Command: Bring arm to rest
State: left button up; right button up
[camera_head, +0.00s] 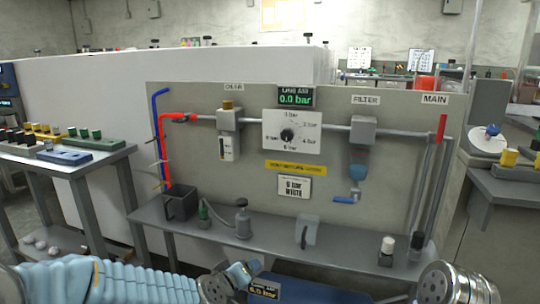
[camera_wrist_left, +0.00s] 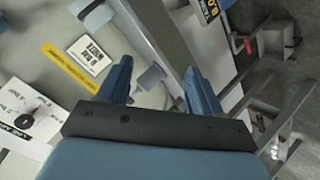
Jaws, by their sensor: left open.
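My left arm, in a light blue sleeve, comes in low at the left of the head view. Its gripper (camera_head: 243,275) is in front of the shelf's front edge. In the left wrist view the two blue fingers of the left gripper (camera_wrist_left: 158,85) stand apart with nothing held between them. A silver part of my right arm shows at the bottom right of the head view; its gripper is out of view.
A grey panel (camera_head: 225,188) carries pipes, a dial (camera_head: 288,134) and a blue-handled valve (camera_head: 346,199). The shelf (camera_head: 275,252) below holds a dark cup (camera_head: 180,203), small bottles and a clear block. A side table (camera_head: 70,165) stands left, a counter (camera_head: 510,190) right.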

pick_arm(q)
jog(key=s+a+f+m+g, duration=0.1)
jog(key=s+f+g, duration=0.1)
jog(key=f, duration=0.6)
jog(key=s+a+f+g, duration=0.1)
jog(key=s+a+f, duration=0.1)
jog(key=f, duration=0.6)
jog(key=s+a+f+m+g, duration=0.2)
jog(key=s+f+g, duration=0.5)
jog(key=s+f, duration=1.1)
jog(key=shift+s+f+m+g, duration=0.3)
jog(key=shift+s+f+m, duration=0.1)
jog(key=shift+s, duration=0.75)
jog(key=shift+a+r, duration=0.1)
jog(key=shift+c, duration=0.2)
